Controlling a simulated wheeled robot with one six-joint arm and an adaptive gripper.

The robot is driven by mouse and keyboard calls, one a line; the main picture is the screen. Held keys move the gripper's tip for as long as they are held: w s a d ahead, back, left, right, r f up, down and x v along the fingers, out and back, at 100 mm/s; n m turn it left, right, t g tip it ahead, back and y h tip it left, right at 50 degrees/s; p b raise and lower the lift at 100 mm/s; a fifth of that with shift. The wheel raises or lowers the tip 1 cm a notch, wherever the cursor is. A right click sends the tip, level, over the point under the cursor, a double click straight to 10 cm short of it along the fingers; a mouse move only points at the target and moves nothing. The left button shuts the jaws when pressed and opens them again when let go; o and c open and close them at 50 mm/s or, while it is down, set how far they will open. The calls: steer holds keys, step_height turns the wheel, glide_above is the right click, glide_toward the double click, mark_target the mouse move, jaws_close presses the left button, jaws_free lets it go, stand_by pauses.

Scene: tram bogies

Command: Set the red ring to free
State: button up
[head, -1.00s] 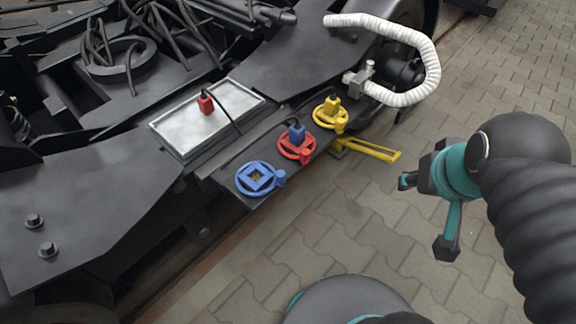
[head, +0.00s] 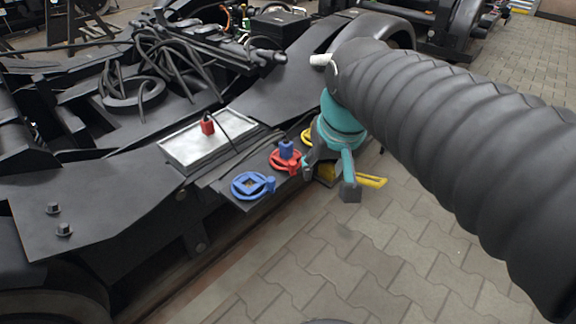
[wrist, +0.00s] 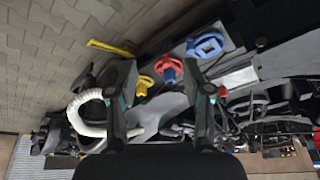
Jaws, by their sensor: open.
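The red ring (head: 278,165) sits on the dark side plate of the bogie, around the base of a blue plug (head: 287,149). Its small red lever points to the lower right in the head view. The red ring also shows in the wrist view (wrist: 160,66), between the fingers and farther off. My gripper (head: 329,182) is open and empty, just right of the red ring in the head view and apart from it as far as I can tell. In the wrist view my gripper (wrist: 160,72) has its fingers wide apart. Markings on the ring are too small to read.
A blue ring (head: 238,190) with an empty square socket lies left of the red one. A yellow ring (head: 306,136) is partly hidden behind my gripper. A yellow handle (head: 371,181) sticks out over the paving. A white hose (wrist: 92,120) curves beyond. A red plug (head: 207,126) stands on a silver tray (head: 180,150).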

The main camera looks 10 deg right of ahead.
steer(key=w+m+g+b, duration=0.1)
steer(key=w+g+b, duration=0.1)
steer(key=w, duration=0.9)
steer(key=m+g+b, duration=0.1)
steer(key=g+b, duration=0.1)
glide_toward(293, 163)
step_height(293, 163, down, 9)
steer(key=b, duration=0.2)
steer(key=shift+w+f+b, duration=0.1)
steer(key=shift+w+b, duration=0.05)
steer(key=shift+b, duration=0.25)
jaws_close()
